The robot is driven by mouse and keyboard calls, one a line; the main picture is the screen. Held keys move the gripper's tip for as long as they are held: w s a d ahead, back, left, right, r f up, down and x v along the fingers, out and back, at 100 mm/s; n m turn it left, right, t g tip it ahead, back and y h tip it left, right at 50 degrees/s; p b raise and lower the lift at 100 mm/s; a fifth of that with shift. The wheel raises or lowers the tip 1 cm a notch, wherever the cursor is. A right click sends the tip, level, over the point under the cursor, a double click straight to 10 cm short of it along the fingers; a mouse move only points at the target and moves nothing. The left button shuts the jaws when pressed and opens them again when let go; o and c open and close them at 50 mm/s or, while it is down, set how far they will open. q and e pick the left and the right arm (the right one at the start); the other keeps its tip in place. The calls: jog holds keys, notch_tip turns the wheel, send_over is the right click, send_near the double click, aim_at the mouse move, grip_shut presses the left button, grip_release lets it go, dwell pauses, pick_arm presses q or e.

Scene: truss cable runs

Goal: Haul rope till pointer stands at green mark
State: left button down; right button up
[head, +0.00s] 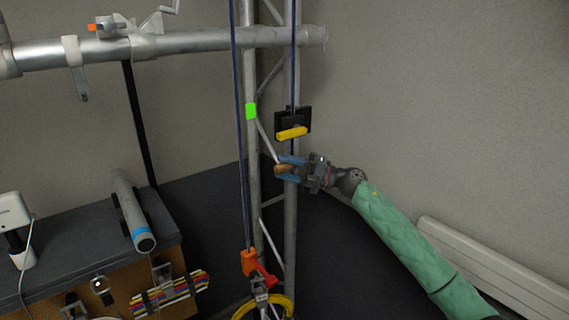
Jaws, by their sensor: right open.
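A bright green mark (251,111) sits on the left upright of the metal truss. A yellow pointer (292,133) on a black block (280,120) is in front of the right upright, to the right of the mark and lower in the picture. A dark blue rope (240,130) runs down left of the mark to an orange-red fitting (248,262) low on the truss. Another dark blue length (293,60) runs down to the block. My right gripper (284,169) is open, its blue fingers around or beside a brown wooden piece (283,170) below the pointer; contact is unclear. My left gripper is not visible.
A horizontal metal pipe (190,38) crosses at upper left. A dark bench (75,250) at lower left holds a grey tube (134,210) and a white device (13,210). A yellow coil (280,300) hangs at the truss bottom. A white panel (500,270) lines the right wall.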

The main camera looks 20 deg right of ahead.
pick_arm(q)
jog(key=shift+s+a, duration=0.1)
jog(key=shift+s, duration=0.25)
pick_arm(e)
jog(key=shift+w+a, duration=0.15)
jog(key=shift+a, duration=0.15)
grip_shut()
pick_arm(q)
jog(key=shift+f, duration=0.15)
pick_arm(e)
jog(key=shift+f, duration=0.1)
